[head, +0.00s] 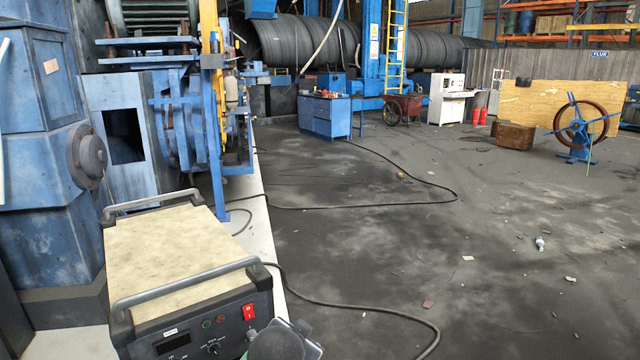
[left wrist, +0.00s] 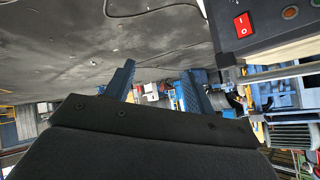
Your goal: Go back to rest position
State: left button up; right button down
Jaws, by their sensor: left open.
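My left gripper (left wrist: 158,70) shows in the left wrist view with its two blue fingers spread apart. Nothing is between them. A dark rounded part at the bottom edge of the head view, in front of the machine box, seems to be part of my arm; no fingers show there. The machine box (head: 180,250) has a worn cream top, two grey handles and a dark front with a red switch. Its red switch (left wrist: 242,25) also shows at the upper right of the left wrist view, apart from the fingers. My right gripper is in neither view.
Large blue machinery (head: 45,180) stands at the left. A black cable (head: 360,205) runs over the grey floor, which has small debris. A blue cabinet (head: 325,116), a cart (head: 402,108) and a wheel on a blue stand (head: 582,125) stand farther back. The floor at the right is mostly free.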

pick_arm(q)
jog(key=s+a+f+n+g+p, duration=0.1)
jog(key=s+a+f+g, duration=0.1)
jog(key=s+f, duration=0.5)
jog(key=s+a+f+n+g+p, duration=0.1)
jog(key=s+a+f+n+g, duration=0.1)
jog(key=s+f, duration=0.6)
jog(key=s+a+f+n+g+p, duration=0.1)
jog(key=s+a+f, duration=0.4)
jog(key=s, duration=1.3)
notch_tip(320, 180, down, 3)
jog(key=n+g, duration=0.1)
jog(key=g, duration=0.1)
jog(key=shift+a+g, duration=0.3)
jog(key=shift+a, duration=0.1)
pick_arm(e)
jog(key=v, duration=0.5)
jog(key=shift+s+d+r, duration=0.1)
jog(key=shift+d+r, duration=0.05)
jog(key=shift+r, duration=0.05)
pick_arm(q)
jog(key=shift+f, duration=0.15)
